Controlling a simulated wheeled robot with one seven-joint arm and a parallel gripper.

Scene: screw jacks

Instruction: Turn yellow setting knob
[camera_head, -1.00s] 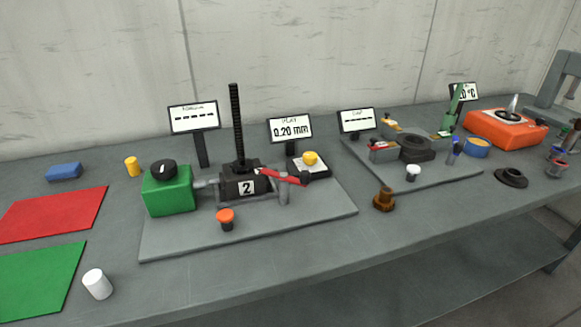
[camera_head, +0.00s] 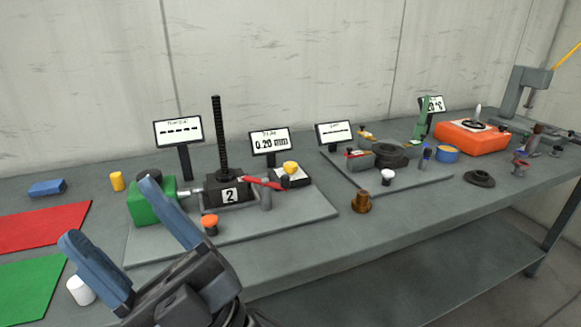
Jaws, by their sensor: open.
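The yellow setting knob (camera_head: 291,168) sits on a small white-topped dark box (camera_head: 294,180) at the right rear of the left grey baseplate (camera_head: 318,211). A display behind it (camera_head: 269,142) reads 0.20 mm. My gripper (camera_head: 108,210) is at the lower left with two blue fingers spread apart and nothing between them. It is in front of the baseplate and well left of the knob.
A screw jack marked 2 (camera_head: 228,195) with a tall threaded rod, a red lever (camera_head: 262,183) and an orange knob (camera_head: 210,224) share the baseplate. A brown fitting (camera_head: 361,202) stands right of it. A white cylinder (camera_head: 80,290) is beside my gripper. The front right bench is clear.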

